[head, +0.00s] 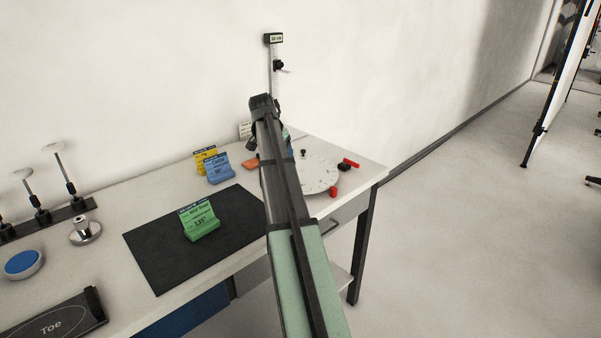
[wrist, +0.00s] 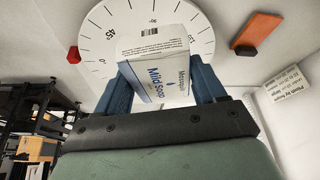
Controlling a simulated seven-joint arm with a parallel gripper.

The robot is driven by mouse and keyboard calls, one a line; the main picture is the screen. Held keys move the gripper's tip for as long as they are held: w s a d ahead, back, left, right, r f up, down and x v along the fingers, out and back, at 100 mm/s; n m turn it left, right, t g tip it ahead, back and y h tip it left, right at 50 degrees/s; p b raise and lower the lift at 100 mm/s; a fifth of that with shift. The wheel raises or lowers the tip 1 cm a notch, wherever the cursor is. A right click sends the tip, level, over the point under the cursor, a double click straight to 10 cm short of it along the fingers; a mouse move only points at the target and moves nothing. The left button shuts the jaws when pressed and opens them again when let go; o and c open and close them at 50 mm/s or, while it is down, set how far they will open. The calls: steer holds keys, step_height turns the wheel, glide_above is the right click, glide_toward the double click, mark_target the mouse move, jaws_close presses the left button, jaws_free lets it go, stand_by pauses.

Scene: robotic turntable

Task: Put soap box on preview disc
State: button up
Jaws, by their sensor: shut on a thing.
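The soap box (wrist: 152,80), white with blue "Mild soap" lettering, is between the blue fingers of my gripper (wrist: 163,82) in the wrist view. My gripper is shut on it. The round white disc with degree marks, which I take for the preview disc (wrist: 97,52), lies behind the box in that view. The disc also shows in the head view (head: 320,174), partly covered by my arm. The box overlaps the disc in the wrist view; I cannot tell whether they touch. In the head view my arm hides the box and the fingertips.
An orange block (wrist: 258,29) lies beside the disc. A red knob (wrist: 73,55) is at its rim. A printed card (wrist: 288,87) stands nearby. Green (head: 201,222), blue (head: 219,169) and yellow (head: 204,157) card stands are left of my arm, the green one on a black mat (head: 150,255).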

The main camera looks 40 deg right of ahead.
steer(key=m, duration=0.1)
glide_toward(304, 170)
steer(key=v, duration=0.4)
steer(key=shift+w+d+m+g, duration=0.7)
steer(key=shift+d+m, duration=0.5)
steer(key=shift+d, duration=0.6)
steer(key=shift+f, duration=4.55)
steer(key=shift+f, duration=0.15)
steer(key=o, duration=1.1)
steer(key=v, duration=1.2)
